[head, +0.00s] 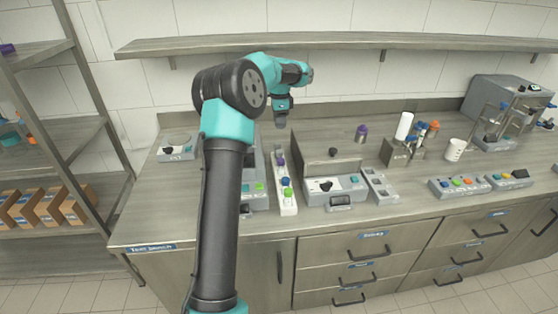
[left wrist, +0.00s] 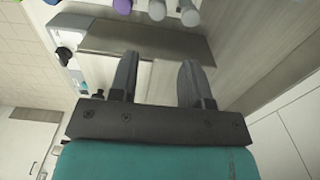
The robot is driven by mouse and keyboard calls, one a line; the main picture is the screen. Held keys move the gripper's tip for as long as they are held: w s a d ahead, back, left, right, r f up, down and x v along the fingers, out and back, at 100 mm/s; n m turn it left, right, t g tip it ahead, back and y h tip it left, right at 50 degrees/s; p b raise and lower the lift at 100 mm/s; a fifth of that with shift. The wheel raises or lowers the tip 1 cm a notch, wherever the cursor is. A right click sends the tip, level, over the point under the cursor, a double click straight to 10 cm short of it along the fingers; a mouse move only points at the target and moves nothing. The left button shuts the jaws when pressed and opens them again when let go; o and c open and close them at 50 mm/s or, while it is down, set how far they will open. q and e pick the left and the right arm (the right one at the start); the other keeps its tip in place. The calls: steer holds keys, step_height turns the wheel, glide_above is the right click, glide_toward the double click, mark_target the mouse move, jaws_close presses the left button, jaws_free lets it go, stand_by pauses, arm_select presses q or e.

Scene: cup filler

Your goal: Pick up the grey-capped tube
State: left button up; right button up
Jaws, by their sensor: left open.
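My left gripper (head: 281,122) hangs over the counter's back part in the head view, its fingers small and partly dark. In the left wrist view my left gripper (left wrist: 158,78) is open, with nothing between the two fingers. A grey-capped tube (left wrist: 157,10) seems to be in the row cut off by the top edge of that view, beyond the fingertips and apart from them. A purple cap (left wrist: 122,5) is beside it, and a paler cap (left wrist: 188,14) is on its other side. I cannot single out the grey-capped tube in the head view. My right gripper is not in view.
A narrow white rack (head: 287,207) with coloured pieces stands right of my arm, beside a grey device (head: 318,200). A purple-capped item (head: 361,130), a tube holder (head: 397,155) and a white cup (head: 455,149) stand farther right. A shelf (head: 340,41) runs above the counter.

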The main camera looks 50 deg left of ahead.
mark_target(279, 151)
arm_select(q)
step_height(279, 151, down, 11)
stand_by(0.4)
steer(key=shift+s+d+f, duration=0.1)
steer(key=shift+f, duration=1.2)
steer(key=shift+s+f, duration=0.1)
steer(key=shift+f, duration=1.2)
steer(key=shift+c, duration=0.2)
steer(key=c, duration=0.6)
steer(key=shift+c, duration=0.2)
step_height(279, 151, up, 10)
steer(key=shift+r, duration=0.1)
